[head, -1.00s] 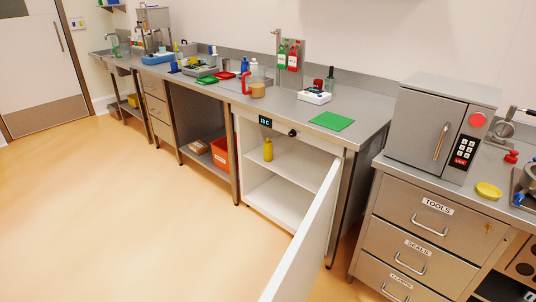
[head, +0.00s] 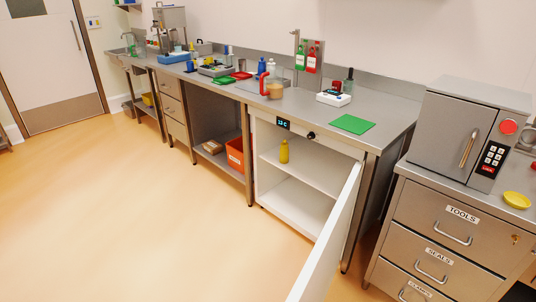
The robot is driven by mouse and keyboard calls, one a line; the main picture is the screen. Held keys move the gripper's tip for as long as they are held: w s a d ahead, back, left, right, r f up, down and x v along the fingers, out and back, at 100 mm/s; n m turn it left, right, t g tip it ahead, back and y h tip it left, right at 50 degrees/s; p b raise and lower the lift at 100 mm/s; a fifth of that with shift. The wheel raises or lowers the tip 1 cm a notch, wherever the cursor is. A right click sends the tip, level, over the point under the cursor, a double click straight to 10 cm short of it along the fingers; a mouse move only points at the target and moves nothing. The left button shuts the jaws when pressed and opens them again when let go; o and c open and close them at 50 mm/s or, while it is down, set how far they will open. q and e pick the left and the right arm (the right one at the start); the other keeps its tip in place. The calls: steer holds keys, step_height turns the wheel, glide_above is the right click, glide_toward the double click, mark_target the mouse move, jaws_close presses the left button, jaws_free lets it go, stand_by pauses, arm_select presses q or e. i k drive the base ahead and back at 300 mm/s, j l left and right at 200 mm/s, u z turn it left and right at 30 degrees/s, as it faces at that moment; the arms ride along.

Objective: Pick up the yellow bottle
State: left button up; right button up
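The yellow bottle (head: 284,151) stands upright on the upper shelf of an open white cabinet (head: 292,203) under the steel counter. It is near the shelf's left side, below a small dark display. The cabinet door (head: 331,236) is swung wide open toward me on the right. Neither of my grippers shows in the head view.
The steel counter (head: 398,110) carries a green mat (head: 352,124), a white scale-like device (head: 333,98) and a red-handled jug (head: 274,88). A drawer unit (head: 440,236) with a steel oven-like box (head: 467,131) stands to the right. The floor (head: 130,220) at front left is clear.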

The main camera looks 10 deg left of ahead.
mark_target(284, 152)
steer(key=i+j+u, duration=0.35)
steer(key=j, duration=0.15)
steer(key=i+j+u, duration=0.75)
steer(key=i+z, duration=0.4)
steer(key=i+j+z, duration=0.1)
steer(key=i+z, duration=0.3)
steer(key=i+j+z, duration=0.25)
steer(key=z, duration=0.15)
steer(key=i, duration=0.1)
